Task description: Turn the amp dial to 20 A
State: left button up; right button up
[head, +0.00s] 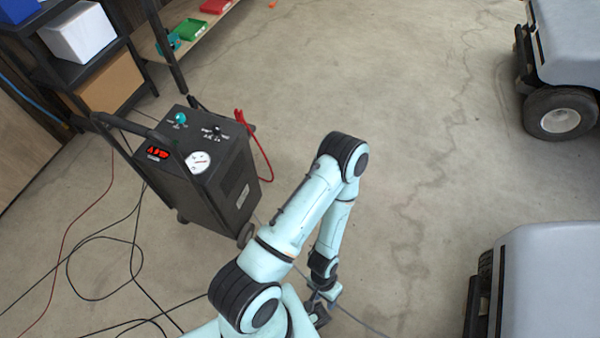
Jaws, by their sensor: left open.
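The black charger box (215,185) stands on the floor at the left of the head view. Its sloped top carries a teal knob (180,118) and a black knob (217,131) with small white markings. The markings are too small to read, so I cannot tell which knob is the amp dial or its setting. A white round gauge (198,162) and a lit red display (157,152) are on the near side. My left gripper (320,312) is open, low at the bottom centre, pointing down and well apart from the charger. My right gripper is out of view.
Black cables (105,238) and a red cable (66,240) lie on the floor at left. A shelf with boxes (80,32) stands behind the charger. Grey carts (545,275) stand at right, one with a black wheel (560,114). The middle floor is clear.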

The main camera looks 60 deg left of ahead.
aim_at(180, 118)
jog(key=u, duration=3.45)
jog(key=i+j+z, duration=0.1)
jog(key=i+j, duration=0.2)
jog(key=i+j+z, duration=0.1)
jog(key=i+j, duration=0.2)
jog(key=j, duration=0.25)
jog(key=i+j+z, duration=0.1)
jog(key=i+j, duration=0.2)
jog(key=j, duration=0.15)
jog(key=i+j+z, duration=0.1)
jog(key=i+j, duration=0.2)
jog(key=j, duration=0.15)
jog(key=i+j+z, duration=0.1)
jog(key=i+j, duration=0.15)
jog(key=j, duration=0.25)
jog(key=i+j+z, duration=0.1)
jog(key=j, duration=0.4)
jog(key=i+j+z, duration=0.1)
jog(key=i+j, duration=0.25)
jog(key=j, duration=0.2)
jog(key=i+j+z, duration=0.1)
jog(key=j, duration=0.45)
jog(key=i, duration=0.1)
